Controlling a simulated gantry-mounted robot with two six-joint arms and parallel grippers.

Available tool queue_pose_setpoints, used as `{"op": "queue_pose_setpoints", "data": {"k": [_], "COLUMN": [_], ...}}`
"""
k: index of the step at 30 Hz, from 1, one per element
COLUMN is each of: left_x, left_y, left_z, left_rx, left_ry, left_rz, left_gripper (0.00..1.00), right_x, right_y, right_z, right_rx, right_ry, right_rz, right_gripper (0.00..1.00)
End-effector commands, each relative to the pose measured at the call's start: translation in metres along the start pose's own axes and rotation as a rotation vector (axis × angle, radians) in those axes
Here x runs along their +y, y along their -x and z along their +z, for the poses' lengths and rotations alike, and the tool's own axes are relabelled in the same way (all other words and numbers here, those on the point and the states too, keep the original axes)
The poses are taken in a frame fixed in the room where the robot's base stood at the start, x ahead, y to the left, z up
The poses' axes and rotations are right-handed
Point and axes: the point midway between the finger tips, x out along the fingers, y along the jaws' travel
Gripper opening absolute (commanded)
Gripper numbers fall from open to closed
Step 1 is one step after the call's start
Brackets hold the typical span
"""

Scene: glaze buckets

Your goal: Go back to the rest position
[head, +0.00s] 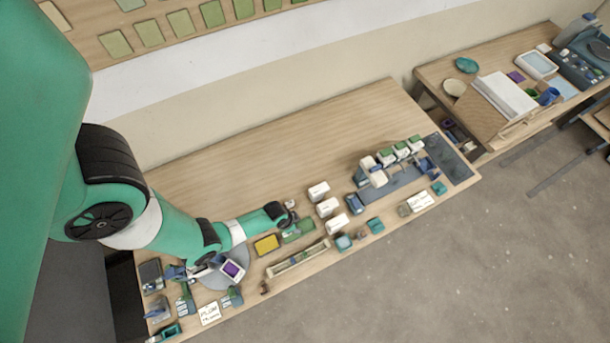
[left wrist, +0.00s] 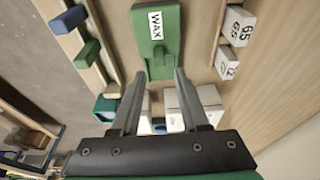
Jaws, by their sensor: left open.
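My left arm comes in from the left in the head view, and its gripper (head: 289,208) is above the middle of the wooden table. In the left wrist view the two fingers of the left gripper (left wrist: 159,73) are spread apart with nothing between them. A green block with a white WAX label (left wrist: 157,40) lies beyond the fingertips, apart from them. White containers (left wrist: 190,105) show behind and between the fingers. My right gripper is not in either view.
A round grey disc (head: 238,256) lies under the arm. The table's back (head: 270,150) is bare.

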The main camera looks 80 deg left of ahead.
Motion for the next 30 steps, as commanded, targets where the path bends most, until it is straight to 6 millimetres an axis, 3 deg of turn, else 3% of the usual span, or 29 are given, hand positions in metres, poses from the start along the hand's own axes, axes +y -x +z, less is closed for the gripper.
{"op": "queue_pose_setpoints", "data": {"k": [1,7,26,29,30], "left_x": [0.000,0.000,0.003,0.008,0.011], "left_y": [0.015,0.037,0.035,0.038,0.041], "left_z": [-0.004,-0.009,-0.010,-0.039,-0.060], "left_rx": [0.000,0.000,0.001,0.041,0.070], "left_ry": [0.000,0.000,-0.012,-0.050,-0.070], "left_rz": [0.000,0.000,0.003,0.006,0.007], "left_gripper": [0.45,0.45,0.45,0.45,0.45], "right_x": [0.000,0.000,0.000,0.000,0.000], "right_y": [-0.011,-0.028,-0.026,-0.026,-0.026], "right_z": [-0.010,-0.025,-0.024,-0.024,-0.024], "right_rx": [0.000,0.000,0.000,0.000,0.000], "right_ry": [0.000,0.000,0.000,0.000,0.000], "right_rz": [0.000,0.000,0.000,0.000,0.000], "right_gripper": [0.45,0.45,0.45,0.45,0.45]}}
